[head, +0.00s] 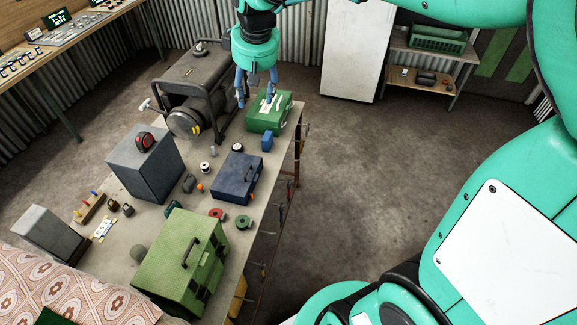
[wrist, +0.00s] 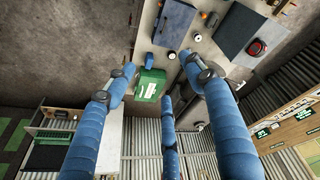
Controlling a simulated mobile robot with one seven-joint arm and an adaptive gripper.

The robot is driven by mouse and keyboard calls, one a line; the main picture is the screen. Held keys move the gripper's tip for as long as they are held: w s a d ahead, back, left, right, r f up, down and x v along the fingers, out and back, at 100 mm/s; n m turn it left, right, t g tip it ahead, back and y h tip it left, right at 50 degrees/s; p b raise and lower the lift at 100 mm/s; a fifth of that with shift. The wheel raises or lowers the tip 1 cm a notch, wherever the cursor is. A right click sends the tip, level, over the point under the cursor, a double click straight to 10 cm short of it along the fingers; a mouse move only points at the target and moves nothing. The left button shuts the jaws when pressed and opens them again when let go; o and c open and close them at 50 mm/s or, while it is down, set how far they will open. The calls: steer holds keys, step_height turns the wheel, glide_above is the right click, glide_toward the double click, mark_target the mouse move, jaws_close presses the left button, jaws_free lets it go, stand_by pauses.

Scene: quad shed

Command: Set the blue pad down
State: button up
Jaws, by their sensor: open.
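A small blue block (head: 267,141), which I take to be the blue pad, stands on the workbench near its right edge, against or just in front of the green case (head: 268,112). In the wrist view the blue pad (wrist: 149,60) shows just above the green case (wrist: 150,85). My gripper (head: 256,98) is above the green case at the far end of the bench. Its blue fingers are spread in the wrist view (wrist: 158,75), with nothing between them. The pad is apart from the fingers.
The workbench (head: 228,225) carries a blue toolbox (head: 237,177), a green toolbox (head: 183,262), a grey box (head: 146,165) and several small parts. A generator (head: 195,90) stands left of my gripper. A white cabinet (head: 352,50) is behind. The floor right of the bench is clear.

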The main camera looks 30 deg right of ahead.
steer(key=s+a+m+t, duration=0.1)
steer(key=s+a, duration=0.1)
steer(key=s, duration=1.1)
steer(key=s+a+m+t, duration=0.1)
steer(key=s+a+m, duration=0.1)
steer(key=s, duration=1.2)
steer(key=shift+s+a+f, duration=0.2)
steer(key=shift+a, duration=0.35)
step_height(320, 180, down, 10)
steer(key=b, duration=1)
steer(key=shift+f, duration=0.2)
